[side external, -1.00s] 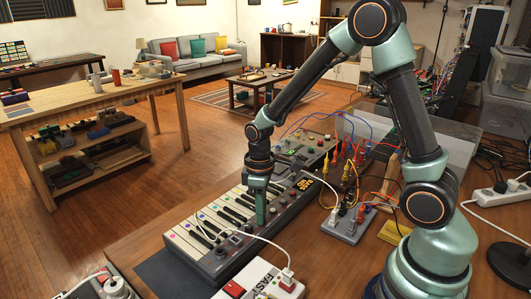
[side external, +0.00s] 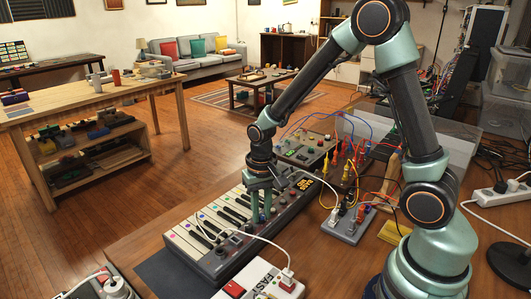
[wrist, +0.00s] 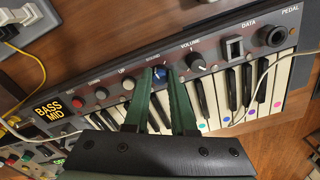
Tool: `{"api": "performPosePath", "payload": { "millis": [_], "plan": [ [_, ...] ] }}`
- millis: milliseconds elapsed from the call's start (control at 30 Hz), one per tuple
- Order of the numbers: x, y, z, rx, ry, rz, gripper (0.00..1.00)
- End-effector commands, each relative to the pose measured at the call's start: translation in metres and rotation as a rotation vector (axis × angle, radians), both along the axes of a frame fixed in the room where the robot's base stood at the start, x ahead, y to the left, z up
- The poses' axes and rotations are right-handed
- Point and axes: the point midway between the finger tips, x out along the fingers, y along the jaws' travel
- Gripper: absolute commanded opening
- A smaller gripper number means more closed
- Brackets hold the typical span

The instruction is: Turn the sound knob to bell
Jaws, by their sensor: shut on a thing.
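The sound knob (wrist: 160,74) is a small blue knob on the panel of the keyboard (wrist: 215,65), between a round white button and the black volume knob. In the wrist view, the two green fingers of my gripper (wrist: 160,72) are on either side of it, shut on it. The fingers hide part of the label above it, and no bell mark or pointer can be read. In the side view, my gripper (side external: 262,217) reaches down to the panel, with a bit of blue between its fingertips.
The volume knob (wrist: 196,62) sits close to the right of the fingers in the wrist view. White cables cross the keys.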

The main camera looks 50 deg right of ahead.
Motion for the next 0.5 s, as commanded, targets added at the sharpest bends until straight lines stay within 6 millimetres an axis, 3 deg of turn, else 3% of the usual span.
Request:
{"api": "performPosePath", "payload": {
  "millis": [500],
  "plan": [
    [0.0014, -0.0006, 0.0002, 0.009, -0.017, -0.492, 0.00]
  ]
}}
